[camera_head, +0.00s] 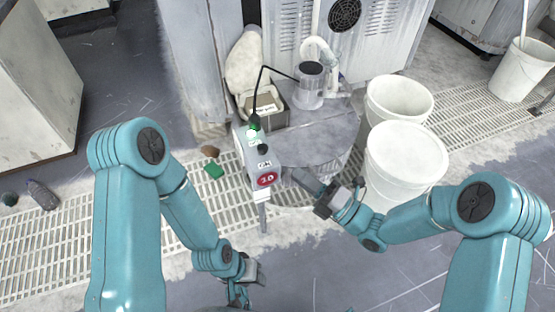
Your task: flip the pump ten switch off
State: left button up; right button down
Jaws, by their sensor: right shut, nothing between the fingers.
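The pump ten switch box (251,165) is a pale narrow box at the front left of a small grey stand. It carries a lit green lamp (253,134), a black knob or switch (262,149), and a red round badge (267,179) reading 10. The position of the switch is too small to tell. My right gripper (295,176) is shut and empty, its tips just right of the badge and close to the box; whether they touch it I cannot tell. My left gripper (252,277) hangs low, below the box, and its fingers are unclear.
The grey stand (318,140) holds a clear cylinder with a black top (311,84) and an open box (267,106). White buckets (405,155) stand close on the right. A green block (214,171) and a brown lump (209,151) lie on the floor at left.

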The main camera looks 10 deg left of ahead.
aim_at(262, 151)
jog(key=x, duration=0.7)
jog(key=shift+a+r+b, duration=0.1)
jog(key=shift+a+b, duration=0.1)
jog(key=shift+b, duration=0.2)
jog(key=shift+r, duration=0.1)
jog(key=shift+w+a+r+m+g+h+p, duration=0.15)
jog(key=shift+w+r+m+h+p, duration=0.15)
jog(key=shift+r+m+h+p, duration=0.25)
jog(key=shift+w+a+r+m+g+h+p, duration=0.15)
jog(key=shift+w+r+m+h+p, duration=0.2)
jog(key=shift+h+p, duration=0.3)
jog(key=w+a+r+m+g+h+p, duration=0.1)
jog(key=h+p, duration=0.1)
jog(key=p, duration=0.2)
jog(key=w+a+r+m+g+h+p, duration=0.1)
jog(key=m+h+p, duration=0.1)
jog(key=p, duration=0.3)
jog(key=shift+w+r+g, duration=0.1)
jog(key=shift+w+g, duration=0.2)
jog(key=shift+w, duration=0.1)
jog(key=shift+w+a+h+p, duration=0.15)
jog(key=shift+w+h+p, duration=0.05)
jog(key=shift+h+p, duration=0.15)
jog(key=shift+w+a+f, duration=0.15)
jog(key=shift+w+f, duration=0.1)
jog(key=shift+f, duration=0.2)
jog(key=shift+s+r+p, duration=0.2)
jog(key=shift+r+p, duration=0.2)
jog(key=shift+r, duration=0.5)
